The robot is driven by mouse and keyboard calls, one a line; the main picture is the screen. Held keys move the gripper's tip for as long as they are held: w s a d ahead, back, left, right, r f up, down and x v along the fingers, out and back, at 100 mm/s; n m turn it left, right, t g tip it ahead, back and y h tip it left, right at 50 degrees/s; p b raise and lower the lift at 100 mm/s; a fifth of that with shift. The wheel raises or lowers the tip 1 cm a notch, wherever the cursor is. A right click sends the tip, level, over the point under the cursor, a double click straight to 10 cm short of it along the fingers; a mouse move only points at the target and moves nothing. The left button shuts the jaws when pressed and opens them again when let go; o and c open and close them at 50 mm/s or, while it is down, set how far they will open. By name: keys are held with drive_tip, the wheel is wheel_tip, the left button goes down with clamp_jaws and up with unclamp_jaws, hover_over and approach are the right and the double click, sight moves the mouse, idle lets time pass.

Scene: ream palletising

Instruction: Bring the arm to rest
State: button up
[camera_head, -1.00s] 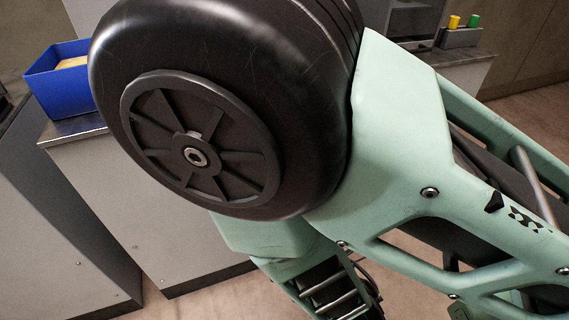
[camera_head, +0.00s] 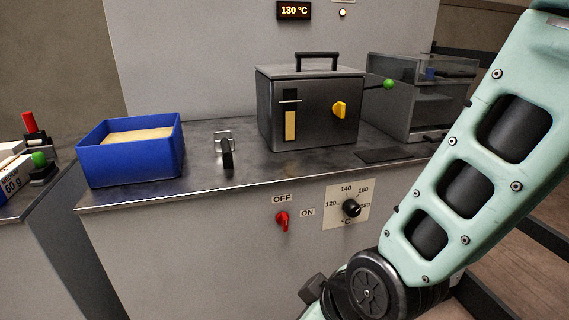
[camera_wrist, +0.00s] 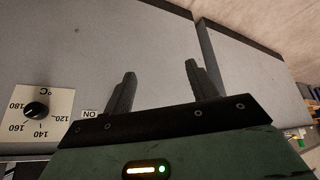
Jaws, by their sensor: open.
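My gripper (camera_wrist: 160,88) shows in the wrist view with its two dark fingers apart and nothing between them. Beyond the fingers are grey cabinet fronts and a strip of floor. In the head view my green arm crosses the right side and bends at a dark joint near the bottom; the gripper itself is out of that view.
The steel counter (camera_head: 240,180) carries a blue bin (camera_head: 130,165) with pale contents, a dark metal box (camera_head: 305,115) with a yellow knob, and a glass-sided case (camera_head: 425,110). A red switch (camera_head: 282,221) and a temperature dial (camera_head: 351,208) are on the cabinet front, left of my arm.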

drive_tip(key=s+d+r+m+g+h, duration=0.2)
drive_tip(key=s+d+r+g+h, duration=0.2)
drive_tip(key=s+d+r, duration=0.5)
wheel_tip(320, 180, up, 23)
drive_tip(key=w+d+p, duration=0.1)
drive_tip(key=p, duration=2.2)
drive_tip(key=shift+d+f+m+p, duration=0.2)
drive_tip(key=shift+d+m+p, duration=0.1)
drive_tip(key=shift+d+p, duration=0.1)
